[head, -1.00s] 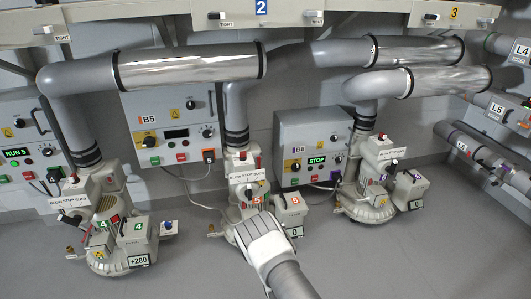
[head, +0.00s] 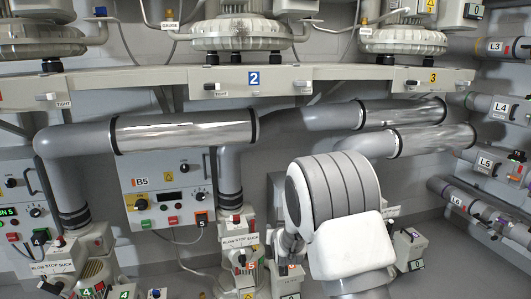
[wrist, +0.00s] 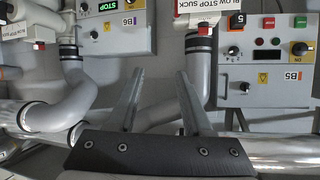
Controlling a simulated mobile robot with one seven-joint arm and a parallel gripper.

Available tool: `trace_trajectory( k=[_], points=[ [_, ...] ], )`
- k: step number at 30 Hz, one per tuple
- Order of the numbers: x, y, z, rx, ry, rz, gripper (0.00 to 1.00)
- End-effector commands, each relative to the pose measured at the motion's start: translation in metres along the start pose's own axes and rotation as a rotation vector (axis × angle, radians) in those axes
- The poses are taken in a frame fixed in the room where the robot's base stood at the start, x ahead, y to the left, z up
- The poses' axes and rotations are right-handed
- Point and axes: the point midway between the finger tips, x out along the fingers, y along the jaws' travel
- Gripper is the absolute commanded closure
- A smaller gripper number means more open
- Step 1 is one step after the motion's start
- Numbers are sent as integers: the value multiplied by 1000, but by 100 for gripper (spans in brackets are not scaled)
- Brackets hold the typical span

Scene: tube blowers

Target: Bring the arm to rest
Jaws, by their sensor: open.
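My arm (head: 345,215) stands large right of centre in the head view, its white and grey links bent. It hides the B6 panel and part of the blower behind it. My gripper (wrist: 160,74) shows in the wrist view with its two fingers apart and nothing between them. In the wrist view the picture is upside down, with the B6 panel (wrist: 112,22) at upper left and the B5 panel (wrist: 262,62) at right. In the head view the fingers cannot be made out behind the arm.
The B5 panel (head: 166,190) hangs on the wall left of my arm. Shiny pipes (head: 185,132) run across behind the arm. A shelf (head: 160,88) carrying more blowers (head: 240,35) crosses above. Several capped pipes (head: 462,195) stick out at the right wall.

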Motion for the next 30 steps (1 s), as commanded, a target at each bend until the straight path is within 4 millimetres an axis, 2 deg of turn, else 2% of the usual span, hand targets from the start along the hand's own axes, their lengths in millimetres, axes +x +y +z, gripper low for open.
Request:
trace_trajectory(
  k=[1,6,15,23,30],
  points=[
    [-16,4,-15,7,-17,3,50],
    [-66,16,-42,22,-99,12,50],
    [-170,34,-66,26,-243,19,50],
    [-267,48,-60,9,-364,26,50],
    [-356,59,-34,-17,-474,44,50]
  ],
)
